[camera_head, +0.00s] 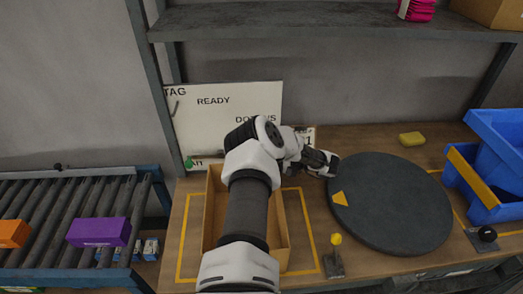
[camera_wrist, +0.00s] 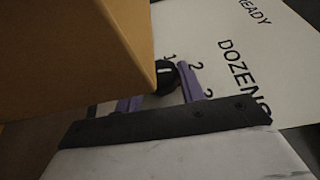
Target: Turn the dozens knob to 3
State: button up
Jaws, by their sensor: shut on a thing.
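The white panel (camera_head: 225,110) with READY and DOZENS lettering stands at the back of the table; the arm covers part of it. In the wrist view, the black dozens knob (camera_wrist: 165,72) sits on the panel (camera_wrist: 215,45) with the numbers 1, 2 and 3 beside it. Its white mark is on the side near the 1. My gripper (camera_wrist: 160,93) is shut on the knob, with one purple finger on each side. In the head view, my gripper (camera_head: 322,163) is at the panel's right end, and the knob is hidden.
A cardboard box (camera_head: 278,215) stands below the arm and blocks the wrist view's upper left (camera_wrist: 70,50). A dark round turntable (camera_head: 390,205) is right of the gripper. A yellow-topped lever (camera_head: 335,258), yellow block (camera_head: 412,139) and blue bins (camera_head: 500,150) are nearby.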

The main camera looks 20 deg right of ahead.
jog(key=shift+r, duration=0.1)
dwell(0.3)
jog(key=o, duration=1)
jog(key=shift+s+d, duration=0.1)
jog(key=shift+d, duration=0.05)
